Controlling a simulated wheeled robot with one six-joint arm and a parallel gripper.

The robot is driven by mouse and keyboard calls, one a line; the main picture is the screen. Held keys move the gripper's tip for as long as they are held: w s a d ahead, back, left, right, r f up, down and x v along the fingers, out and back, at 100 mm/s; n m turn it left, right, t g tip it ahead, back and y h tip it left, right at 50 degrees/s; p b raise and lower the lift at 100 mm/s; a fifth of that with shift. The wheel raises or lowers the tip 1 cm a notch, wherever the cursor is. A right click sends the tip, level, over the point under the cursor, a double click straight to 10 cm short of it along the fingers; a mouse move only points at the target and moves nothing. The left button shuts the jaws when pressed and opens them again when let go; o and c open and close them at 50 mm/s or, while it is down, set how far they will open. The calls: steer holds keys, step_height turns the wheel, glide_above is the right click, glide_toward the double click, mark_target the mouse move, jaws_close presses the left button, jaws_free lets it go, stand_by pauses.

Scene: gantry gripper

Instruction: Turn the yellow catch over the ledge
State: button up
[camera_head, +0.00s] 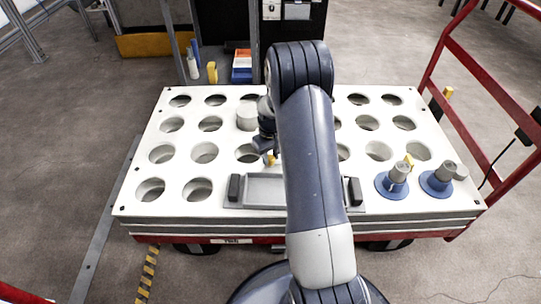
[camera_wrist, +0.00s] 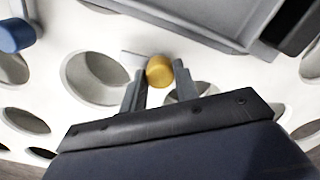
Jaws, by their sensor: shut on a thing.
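The yellow catch (camera_wrist: 159,71) shows in the wrist view as a short, rounded yellow piece between my fingertips. My gripper (camera_wrist: 157,84) is shut on it, just above the white perforated top. In the head view the catch (camera_head: 270,160) is a small yellow spot behind the grey tray, at the tip of my gripper (camera_head: 267,153). A thin pale grey piece lies at the catch's left in the wrist view. I cannot tell whether it is the ledge. My fingers hide the catch's near side, and my arm covers much of this area in the head view.
The white top (camera_head: 128,198) has rows of round holes. A grey tray (camera_head: 262,190) with black handles lies at its front. Two blue-flanged pieces (camera_head: 391,186) stand at the right, and a grey cylinder (camera_head: 246,117) stands behind my gripper. Red rails (camera_head: 470,128) rise along the right side.

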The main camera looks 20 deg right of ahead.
steer(key=c, duration=0.4)
steer(key=shift+o, duration=0.2)
steer(key=shift+m, duration=0.4)
steer(key=m+p, duration=0.1)
steer(key=m, duration=0.2)
steer(key=shift+p, duration=0.3)
steer(key=m+p, duration=0.1)
steer(key=m, duration=0.3)
steer(key=m+p, duration=0.1)
steer(key=m, duration=0.9)
